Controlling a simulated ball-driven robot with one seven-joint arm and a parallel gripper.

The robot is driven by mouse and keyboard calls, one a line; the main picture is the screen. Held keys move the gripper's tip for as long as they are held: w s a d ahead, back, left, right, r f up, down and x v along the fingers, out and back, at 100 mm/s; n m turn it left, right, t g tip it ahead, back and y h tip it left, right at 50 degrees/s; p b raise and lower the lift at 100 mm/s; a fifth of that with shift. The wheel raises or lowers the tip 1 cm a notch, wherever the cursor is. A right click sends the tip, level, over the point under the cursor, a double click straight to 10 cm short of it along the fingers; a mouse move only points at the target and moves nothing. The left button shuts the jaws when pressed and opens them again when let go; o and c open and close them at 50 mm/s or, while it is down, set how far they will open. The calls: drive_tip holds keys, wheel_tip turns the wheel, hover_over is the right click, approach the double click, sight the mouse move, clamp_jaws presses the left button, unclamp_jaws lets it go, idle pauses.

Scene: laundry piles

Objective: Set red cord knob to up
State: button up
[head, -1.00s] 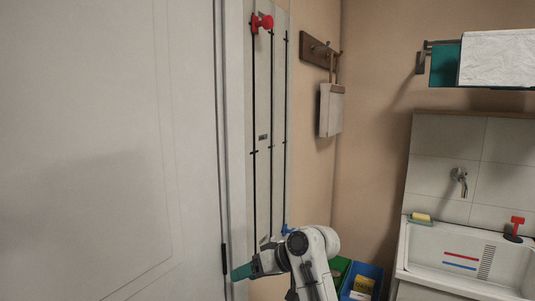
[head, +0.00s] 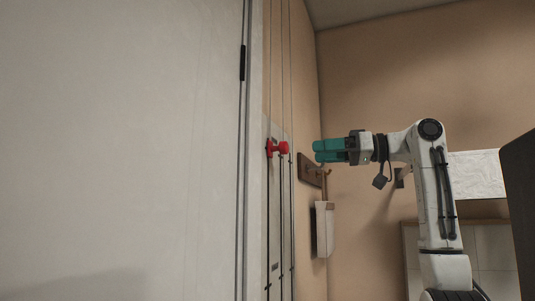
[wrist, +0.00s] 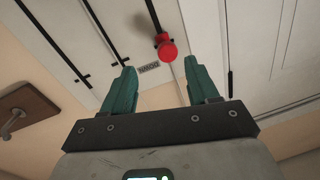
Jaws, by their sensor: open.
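The red knob (head: 278,148) sits at the upper end of a dark vertical slot on the pale wall panel (head: 281,215) in the head view. In the wrist view the red knob (wrist: 167,48) appears just beyond the fingertips, in line with the space between them, near a small label plate (wrist: 148,67). My gripper (head: 316,151) has teal fingers, is raised to about the knob's height and points left at it, with a visible gap to its right. In the wrist view my gripper (wrist: 159,68) has its fingers spread and nothing between them.
A pale door (head: 120,150) with a dark hinge (head: 242,62) lies left of the panel. A wooden hook rail (head: 310,170) with a hanging white dustpan-like item (head: 323,228) is close behind and below my gripper. A white cloth (head: 476,173) hangs at the right.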

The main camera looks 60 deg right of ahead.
sight(287, 148)
drive_tip(key=w+a, duration=0.1)
drive_tip(key=w, duration=0.2)
drive_tip(key=w+r+p, duration=0.1)
drive_tip(key=w, duration=0.2)
drive_tip(key=w+a, duration=0.1)
drive_tip(key=w, duration=0.3)
drive_tip(key=shift+w+a+r+p, duration=0.1)
drive_tip(key=shift+a+r+p, duration=0.05)
drive_tip(key=shift+a+p, duration=0.25)
drive_tip(key=shift+c, duration=0.2)
clamp_jaws()
